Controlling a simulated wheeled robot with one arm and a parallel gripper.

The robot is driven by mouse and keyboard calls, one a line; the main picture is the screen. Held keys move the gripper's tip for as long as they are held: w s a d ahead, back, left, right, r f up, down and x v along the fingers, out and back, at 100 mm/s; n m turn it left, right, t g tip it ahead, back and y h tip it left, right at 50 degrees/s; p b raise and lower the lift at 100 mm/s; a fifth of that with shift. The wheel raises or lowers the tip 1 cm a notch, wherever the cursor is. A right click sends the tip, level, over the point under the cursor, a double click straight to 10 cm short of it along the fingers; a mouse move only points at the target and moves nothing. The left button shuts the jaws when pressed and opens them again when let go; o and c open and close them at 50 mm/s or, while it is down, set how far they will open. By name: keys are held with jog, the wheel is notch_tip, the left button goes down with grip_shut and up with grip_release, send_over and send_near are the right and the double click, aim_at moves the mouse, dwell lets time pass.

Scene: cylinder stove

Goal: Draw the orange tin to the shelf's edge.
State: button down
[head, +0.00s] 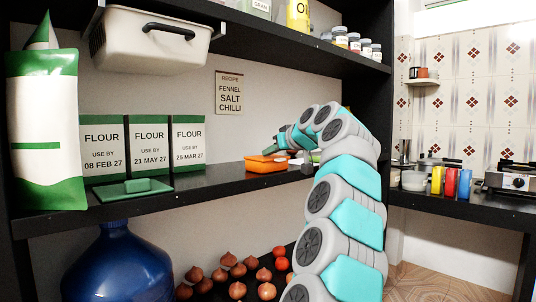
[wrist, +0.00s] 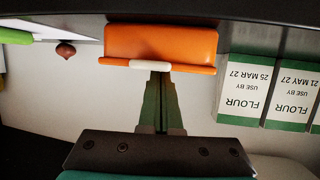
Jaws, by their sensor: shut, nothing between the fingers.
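The orange tin (head: 266,165) sits on the middle shelf (head: 230,182), right of the flour boxes. In the wrist view the tin (wrist: 160,44) fills the upper middle, with a thin orange edge and a white strip (wrist: 150,64) along its near side. My gripper (wrist: 156,74) has its two green fingers together and empty, with the tips at or just short of the white strip; I cannot tell whether they touch. In the head view my gripper (head: 284,144) is above and beside the tin's right end, partly hidden by my arm.
Several flour boxes (head: 143,142) stand left of the tin, with a green dish (head: 134,190) in front; a flour box also shows in the wrist view (wrist: 246,90). A white bin (head: 150,42) hangs above. Onions (head: 238,290) and a blue bottle (head: 118,265) are below.

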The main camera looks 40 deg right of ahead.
jog(key=shift+s+d+f, duration=0.1)
jog(key=shift+s+f, duration=0.05)
jog(key=shift+f, duration=0.3)
jog(key=shift+r+p, duration=0.8)
jog(key=shift+f, duration=0.1)
jog(key=shift+s+d, duration=0.1)
jog(key=shift+s, duration=0.1)
jog(key=s+a+b, duration=0.1)
jog(key=s+b, duration=0.1)
jog(key=s, duration=0.9)
jog(key=shift+s+a+b, duration=0.15)
jog(key=shift+s+b, duration=0.1)
jog(key=shift+b, duration=0.1)
